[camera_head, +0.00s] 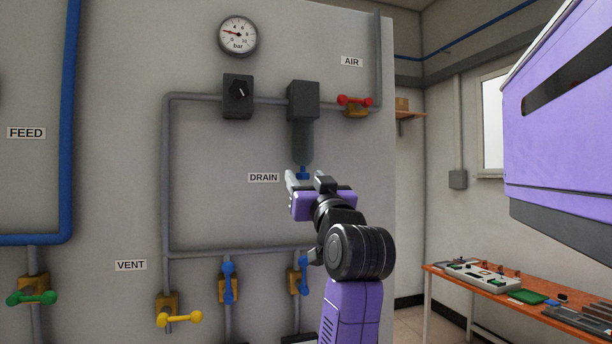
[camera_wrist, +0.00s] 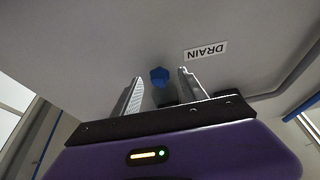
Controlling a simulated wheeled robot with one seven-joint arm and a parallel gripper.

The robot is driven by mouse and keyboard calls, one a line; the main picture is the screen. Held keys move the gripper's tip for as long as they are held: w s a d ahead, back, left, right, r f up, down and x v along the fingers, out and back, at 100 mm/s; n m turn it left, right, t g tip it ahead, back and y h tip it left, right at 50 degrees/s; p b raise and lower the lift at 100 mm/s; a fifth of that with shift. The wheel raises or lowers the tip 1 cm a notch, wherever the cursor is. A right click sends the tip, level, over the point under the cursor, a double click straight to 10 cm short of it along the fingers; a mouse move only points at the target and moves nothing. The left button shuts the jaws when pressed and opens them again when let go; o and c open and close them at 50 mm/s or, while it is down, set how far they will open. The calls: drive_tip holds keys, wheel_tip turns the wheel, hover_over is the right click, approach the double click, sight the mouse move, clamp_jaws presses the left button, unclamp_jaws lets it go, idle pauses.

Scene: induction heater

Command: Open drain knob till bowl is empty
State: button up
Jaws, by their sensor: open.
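The blue drain knob (camera_head: 303,173) sits at the bottom of a dark bowl (camera_head: 303,142) that hangs under a black block on the grey panel. A DRAIN label (camera_head: 264,178) is to its left. My gripper (camera_head: 306,178) is just below and in front of the knob, fingers pointing up at it. In the wrist view the knob (camera_wrist: 159,76) shows between and beyond the open fingertips (camera_wrist: 160,74), apart from both. The bowl is dark, and I cannot tell how much is in it.
A pressure gauge (camera_head: 238,36) and black regulator (camera_head: 238,96) are above left. A red valve handle (camera_head: 355,100) is at right of the bowl. Blue (camera_head: 228,280) and yellow (camera_head: 180,318) valve handles are below. An orange bench (camera_head: 447,281) with parts stands at right.

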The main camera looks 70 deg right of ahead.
drive_tip(key=shift+w+d, duration=0.15)
drive_tip(key=shift+c, duration=0.4)
clamp_jaws()
drive_tip(key=shift+y, duration=0.3)
drive_tip(key=shift+s+d+n+t+y, duration=0.1)
drive_tip(key=shift+n+t+y, duration=0.4)
drive_tip(key=shift+t, duration=0.1)
drive_tip(key=shift+s+d+n+t+y, duration=0.1)
drive_tip(key=shift+n+t+y, duration=0.3)
drive_tip(key=shift+t+y, duration=0.15)
drive_tip(key=shift+s+d+n+t+y, duration=0.15)
drive_tip(key=shift+n+t+y, duration=1.35)
drive_tip(key=shift+y, duration=0.75)
